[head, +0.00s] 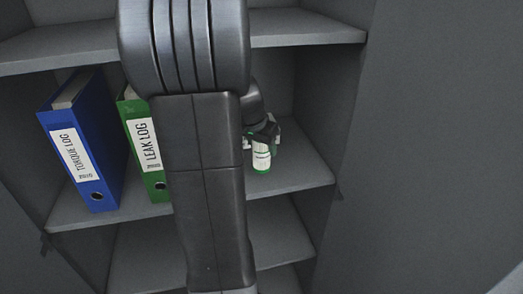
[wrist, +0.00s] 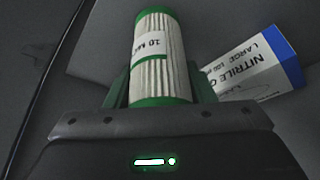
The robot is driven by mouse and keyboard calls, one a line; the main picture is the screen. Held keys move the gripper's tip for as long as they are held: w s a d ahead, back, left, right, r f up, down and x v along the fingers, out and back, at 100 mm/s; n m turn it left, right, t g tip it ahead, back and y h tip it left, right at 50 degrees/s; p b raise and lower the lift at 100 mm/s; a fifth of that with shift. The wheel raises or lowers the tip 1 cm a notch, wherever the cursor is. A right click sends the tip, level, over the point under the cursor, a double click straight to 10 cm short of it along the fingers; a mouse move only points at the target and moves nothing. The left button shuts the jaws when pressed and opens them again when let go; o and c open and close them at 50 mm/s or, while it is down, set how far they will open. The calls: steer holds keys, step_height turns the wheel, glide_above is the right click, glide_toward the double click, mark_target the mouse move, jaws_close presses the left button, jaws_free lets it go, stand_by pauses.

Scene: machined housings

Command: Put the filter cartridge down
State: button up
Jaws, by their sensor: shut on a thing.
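The filter cartridge (wrist: 158,62) is a white pleated cylinder with green end caps and a white label reading "10 MIC". In the wrist view it stands out from between my gripper's jaws (wrist: 158,88), which are shut on it. In the head view the cartridge (head: 261,156) is upright in my gripper (head: 262,138), at the middle shelf (head: 290,178) of a grey cabinet, right of my arm. I cannot tell whether its lower end touches the shelf.
A blue "TORQUE LOG" binder (head: 82,140) and a green "LEAK LOG" binder (head: 146,150) stand on the shelf's left. A nitrile glove box (wrist: 255,68) lies near the cartridge in the wrist view. The shelf's right end by the side wall (head: 325,110) looks clear.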

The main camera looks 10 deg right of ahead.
mark_target(262, 154)
steer(key=shift+f, duration=1.35)
steer(key=shift+f, duration=0.1)
steer(key=shift+f, duration=0.15)
steer(key=o, duration=1.1)
steer(key=shift+c, duration=0.2)
steer(key=shift+a+r, duration=0.1)
steer(key=shift+r, duration=0.45)
steer(key=v, duration=0.6)
steer(key=shift+s+r, duration=0.1)
steer(key=shift+s+a+r, duration=0.1)
steer(key=shift+s+r, duration=0.05)
steer(key=shift+r, duration=0.15)
